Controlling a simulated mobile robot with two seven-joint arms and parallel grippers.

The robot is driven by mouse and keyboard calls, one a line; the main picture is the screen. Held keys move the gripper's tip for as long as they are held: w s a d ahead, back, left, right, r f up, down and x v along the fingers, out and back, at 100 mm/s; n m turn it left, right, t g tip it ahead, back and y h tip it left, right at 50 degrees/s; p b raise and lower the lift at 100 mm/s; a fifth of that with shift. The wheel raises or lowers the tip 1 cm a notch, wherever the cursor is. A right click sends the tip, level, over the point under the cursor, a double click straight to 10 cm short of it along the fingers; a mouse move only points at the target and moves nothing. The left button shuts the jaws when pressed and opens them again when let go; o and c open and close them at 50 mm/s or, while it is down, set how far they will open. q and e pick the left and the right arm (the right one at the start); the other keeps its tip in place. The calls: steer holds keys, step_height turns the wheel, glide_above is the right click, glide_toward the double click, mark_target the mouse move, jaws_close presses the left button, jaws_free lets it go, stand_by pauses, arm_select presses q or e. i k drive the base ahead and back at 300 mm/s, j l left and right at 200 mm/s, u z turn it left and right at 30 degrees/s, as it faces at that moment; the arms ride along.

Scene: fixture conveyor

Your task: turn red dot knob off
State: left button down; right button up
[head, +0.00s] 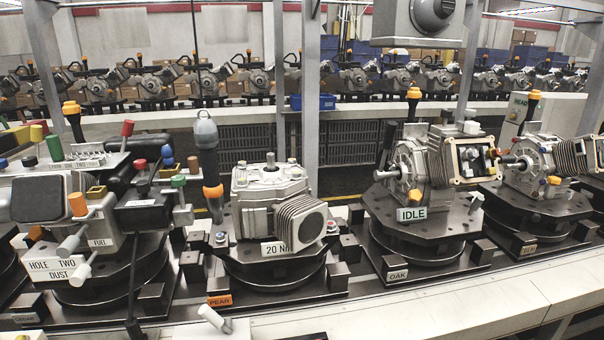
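The left fixture (112,225) carries many coloured knobs and levers. A red-capped knob (127,128) stands upright at its back, and a second red knob (140,165) sits lower, beside a blue one (167,152) and a green one (178,181). I cannot make out a red dot marking on any knob, so which one is the red dot knob is unclear. White levers (72,243) stick out at the front near the labels "FUEL" and "HOLE TWO DUST". Neither of my grippers shows in the head view.
A grey gearbox (270,195) labelled "20 Nm" stands in the middle, with an upright grey-and-orange tool (208,150) beside it. A motor unit (410,165) labelled "IDLE" is to the right. A white lever (213,318) stands at the front ledge. The right front ledge (440,312) is clear.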

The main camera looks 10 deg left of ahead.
mark_target(138, 164)
steer(key=u, duration=1.35)
